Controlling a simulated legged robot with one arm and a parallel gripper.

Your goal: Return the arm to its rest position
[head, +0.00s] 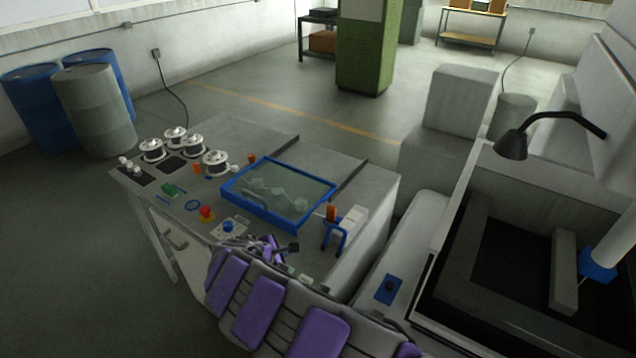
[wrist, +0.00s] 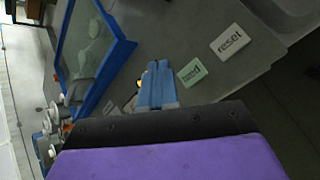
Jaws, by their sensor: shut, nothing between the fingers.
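My gripper (head: 288,247) shows in the head view at the front edge of the grey bench, partly hidden behind my purple-panelled arm. In the wrist view my gripper's two blue-grey fingers (wrist: 156,72) lie together, with nothing between them. They point over the bench top, close to a pale green label (wrist: 192,73) and a white label reading "reset" (wrist: 230,40). I cannot tell the height of the fingertips above the bench. My arm reaches forward from the bottom of the head view.
The bench (head: 235,135) carries a blue-framed clear-topped tray (head: 232,198), several white spools (head: 216,160), a red button (head: 206,212) and a blue holder with an orange-handled item (head: 331,213). A machine with a black lamp (head: 512,146) stands at right. Drums (head: 95,110) stand at left; open floor lies behind.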

